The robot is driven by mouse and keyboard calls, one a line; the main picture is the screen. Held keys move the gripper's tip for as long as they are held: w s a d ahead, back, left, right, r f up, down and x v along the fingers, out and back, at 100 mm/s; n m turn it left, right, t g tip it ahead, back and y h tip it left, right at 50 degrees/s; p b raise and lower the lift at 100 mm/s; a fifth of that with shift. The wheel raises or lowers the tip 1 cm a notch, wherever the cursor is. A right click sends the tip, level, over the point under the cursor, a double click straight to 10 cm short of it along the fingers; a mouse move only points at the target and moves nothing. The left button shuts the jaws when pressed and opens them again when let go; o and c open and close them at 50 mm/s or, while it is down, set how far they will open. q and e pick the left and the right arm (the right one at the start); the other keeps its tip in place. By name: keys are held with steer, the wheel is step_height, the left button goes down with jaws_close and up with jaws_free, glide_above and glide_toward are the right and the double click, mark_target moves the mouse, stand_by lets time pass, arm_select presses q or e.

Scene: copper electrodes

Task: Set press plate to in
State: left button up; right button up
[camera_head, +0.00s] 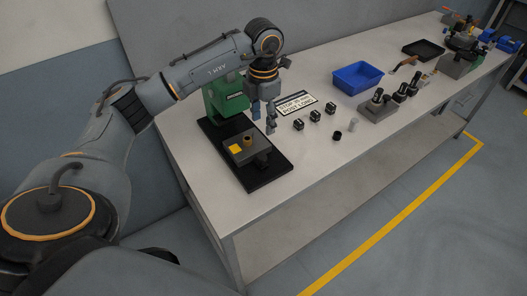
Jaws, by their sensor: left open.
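A press with a green body (227,98) stands on a black base plate (262,178) near the left end of the table. On the base is a dark block with a yellow patch and a brass-coloured round piece (247,142) on top. I cannot tell which part is the press plate or how it is set. My left gripper (271,125) points down just behind and to the right of the block, apart from it. It is open, with nothing seen between its fingers. My arm hides part of the green body. My right gripper is not in view.
A blue bin (357,76), a grey holder (378,108) and a black tray (423,50) are farther right. The table's front left is clear.

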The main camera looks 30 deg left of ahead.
mark_target(263, 156)
arm_select(q)
step_height(263, 156, down, 12)
steer(key=p, duration=0.3)
steer(key=shift+d, duration=0.1)
steer(key=shift+f+p, duration=0.35)
steer(key=shift+f, duration=0.35)
jaws_close()
